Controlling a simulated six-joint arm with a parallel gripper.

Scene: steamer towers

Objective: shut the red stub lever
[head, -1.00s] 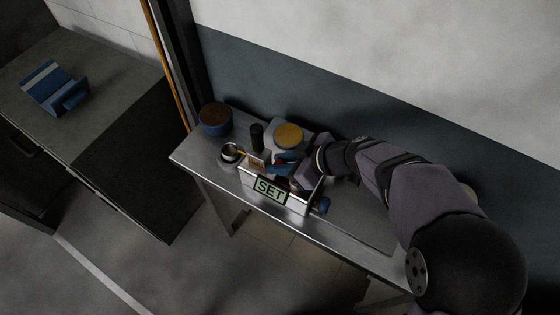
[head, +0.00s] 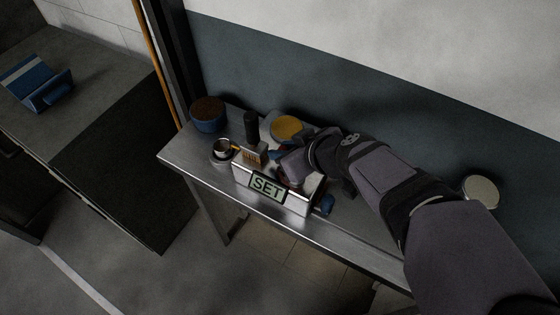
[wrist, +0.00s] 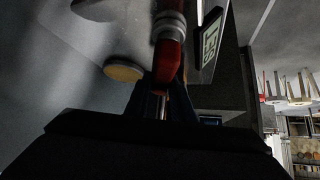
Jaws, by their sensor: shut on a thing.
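The red stub lever (wrist: 168,62) shows in the wrist view as a short red grip on a grey metal collar. My gripper (wrist: 163,95) is shut on its near end, with a finger on either side. In the head view my gripper (head: 284,163) is at the top of the silver box with the lit SET display (head: 267,186). My wrist and fingers hide the red lever there. The SET display also shows in the wrist view (wrist: 209,43), turned on its side.
A yellow-topped round thing (head: 287,127), a dark cylinder (head: 251,127), a blue tub (head: 208,115) and a small metal cup (head: 222,148) crowd around the box. The steel table (head: 190,160) has bare room at left.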

